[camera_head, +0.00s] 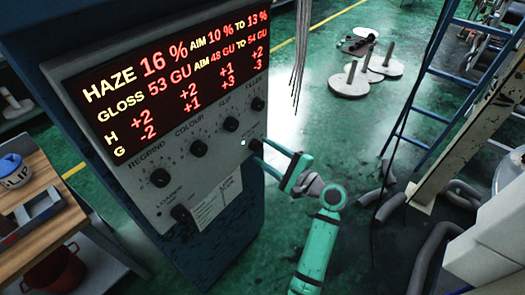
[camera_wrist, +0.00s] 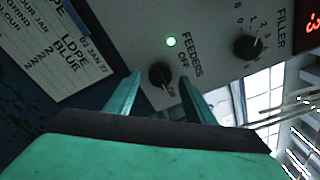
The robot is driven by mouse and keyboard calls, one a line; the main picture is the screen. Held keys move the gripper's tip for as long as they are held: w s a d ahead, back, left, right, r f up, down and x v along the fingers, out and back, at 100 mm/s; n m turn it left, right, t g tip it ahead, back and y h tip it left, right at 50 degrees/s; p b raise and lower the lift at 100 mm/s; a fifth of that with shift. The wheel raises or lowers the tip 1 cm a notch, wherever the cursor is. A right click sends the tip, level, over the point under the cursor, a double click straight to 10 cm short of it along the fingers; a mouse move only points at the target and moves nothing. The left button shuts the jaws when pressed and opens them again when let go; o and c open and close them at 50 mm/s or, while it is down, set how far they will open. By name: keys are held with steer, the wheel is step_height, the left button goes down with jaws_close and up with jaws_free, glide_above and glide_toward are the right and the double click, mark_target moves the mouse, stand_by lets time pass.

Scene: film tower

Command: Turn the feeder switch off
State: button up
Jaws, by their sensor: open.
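The feeder switch (camera_wrist: 161,75) is a small dark rotary knob on the grey control panel. The words FEEDERS and OFF are printed beside it in the wrist view. A small green lamp (camera_wrist: 171,42) next to it is lit, and it also shows in the head view (camera_head: 243,142). My gripper (camera_wrist: 160,77) is open, with one teal finger on each side of the knob. I cannot tell whether either finger touches it. In the head view my gripper (camera_head: 259,150) reaches the panel's right edge and partly hides the switch. The knob's exact setting is unclear.
The filler knob (camera_wrist: 248,46) is close to the switch. The panel's red display (camera_head: 175,75) is above several other knobs. A wooden bench (camera_head: 35,195) stands at left. A blue ladder (camera_head: 435,110) and loose hoses (camera_head: 385,200) are at right. Green floor is open behind my arm.

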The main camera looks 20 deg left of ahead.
steer(key=shift+x, duration=0.8)
steer(key=shift+c, duration=0.7)
steer(key=c, duration=0.9)
